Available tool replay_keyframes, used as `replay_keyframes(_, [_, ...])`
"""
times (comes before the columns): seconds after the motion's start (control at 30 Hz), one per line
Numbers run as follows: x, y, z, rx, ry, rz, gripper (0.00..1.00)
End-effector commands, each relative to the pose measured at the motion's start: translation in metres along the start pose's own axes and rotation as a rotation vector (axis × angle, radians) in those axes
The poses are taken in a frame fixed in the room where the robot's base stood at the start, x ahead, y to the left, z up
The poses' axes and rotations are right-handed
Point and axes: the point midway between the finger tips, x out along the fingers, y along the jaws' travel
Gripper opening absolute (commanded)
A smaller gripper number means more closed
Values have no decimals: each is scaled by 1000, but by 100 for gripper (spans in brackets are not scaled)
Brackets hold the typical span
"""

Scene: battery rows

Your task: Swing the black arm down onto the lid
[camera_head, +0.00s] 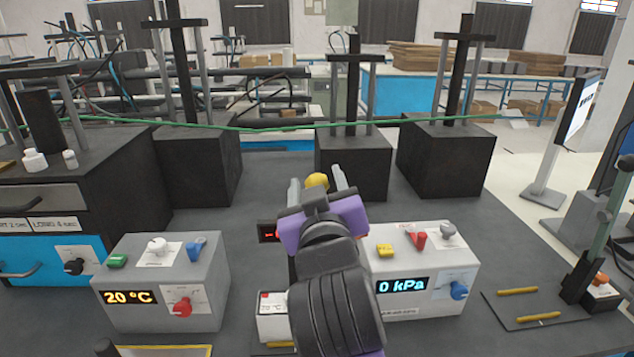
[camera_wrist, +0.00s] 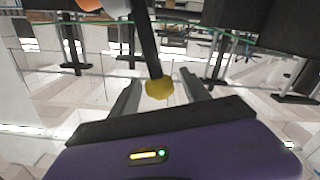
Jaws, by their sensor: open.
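The black arm (camera_wrist: 146,45) shows in the wrist view as a dark bar with a yellow knob (camera_wrist: 160,89) at its end. The knob is between the two fingers of my gripper (camera_wrist: 160,83), with visible gaps on both sides, so the jaws are open around it. In the head view the yellow knob (camera_head: 317,181) shows between the fingertips of my gripper (camera_head: 316,177), above the middle of the bench. The black bar is hidden there behind my gripper. I cannot make out the lid in either view; my arm covers the middle of the bench.
A grey box with a 20 °C display (camera_head: 160,275) stands left of my arm, and one reading 0 kPa (camera_head: 425,285) stands close on the right. Black blocks with posts (camera_head: 355,165) line the back. A plate with yellow rods (camera_head: 530,320) lies at the right.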

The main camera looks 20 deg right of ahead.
Motion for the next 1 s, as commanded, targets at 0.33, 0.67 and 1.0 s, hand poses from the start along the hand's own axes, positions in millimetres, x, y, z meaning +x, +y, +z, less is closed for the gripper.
replay_keyframes(0.33, [0,0,0,0,0,0,11])
replay_keyframes(0.67, [0,0,0,0,0,0,0])
replay_keyframes(1.0, [0,0,0,-1,0,0,0])
